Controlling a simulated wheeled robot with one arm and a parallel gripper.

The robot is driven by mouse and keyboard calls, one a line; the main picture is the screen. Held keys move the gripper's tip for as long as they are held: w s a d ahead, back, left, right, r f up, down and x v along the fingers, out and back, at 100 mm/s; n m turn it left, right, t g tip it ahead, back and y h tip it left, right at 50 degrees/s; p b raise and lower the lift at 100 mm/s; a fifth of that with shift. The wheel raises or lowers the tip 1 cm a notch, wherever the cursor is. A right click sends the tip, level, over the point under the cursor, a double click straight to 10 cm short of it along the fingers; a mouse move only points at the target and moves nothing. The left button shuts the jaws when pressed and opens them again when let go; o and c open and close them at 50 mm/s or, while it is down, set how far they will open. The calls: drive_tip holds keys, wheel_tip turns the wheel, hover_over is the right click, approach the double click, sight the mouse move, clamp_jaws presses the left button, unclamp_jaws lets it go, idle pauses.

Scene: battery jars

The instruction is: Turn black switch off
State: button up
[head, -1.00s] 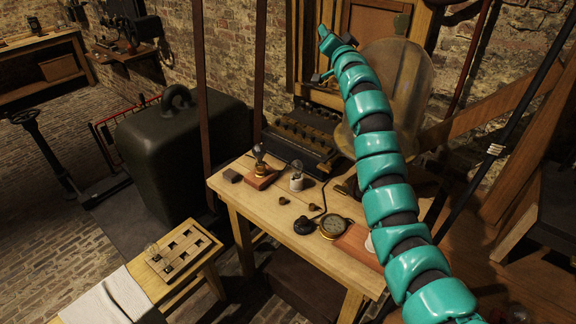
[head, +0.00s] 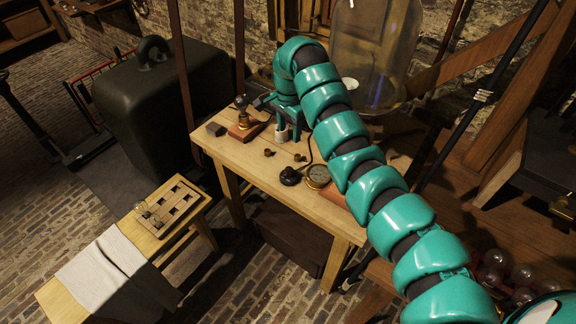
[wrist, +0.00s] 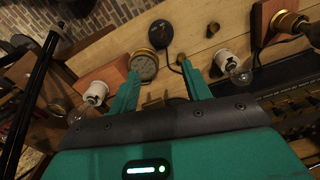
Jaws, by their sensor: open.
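The round black switch (head: 290,176) sits on the wooden table, with a dark cord running from it. It also shows in the wrist view (wrist: 161,33), beyond my fingertips. My gripper (head: 288,136) points down over the table, up and slightly left of the switch in the head view. In the wrist view my gripper (wrist: 164,62) has its two teal fingers apart, with nothing held between them. The fingers are apart from the switch. The switch's lever position is too small to tell.
A round brass gauge (head: 318,176) stands right of the switch. A lamp on a wooden base (head: 245,130) is at the table's back left. A white bulb socket (wrist: 232,62) is near my right finger. A large glass dome (head: 375,55) stands behind the table.

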sight(289, 169)
wheel_tip(289, 169, down, 16)
drive_tip(key=p, duration=0.3)
drive_tip(key=shift+a+r, duration=0.1)
drive_tip(key=shift+f, duration=0.8)
drive_tip(key=c, duration=1)
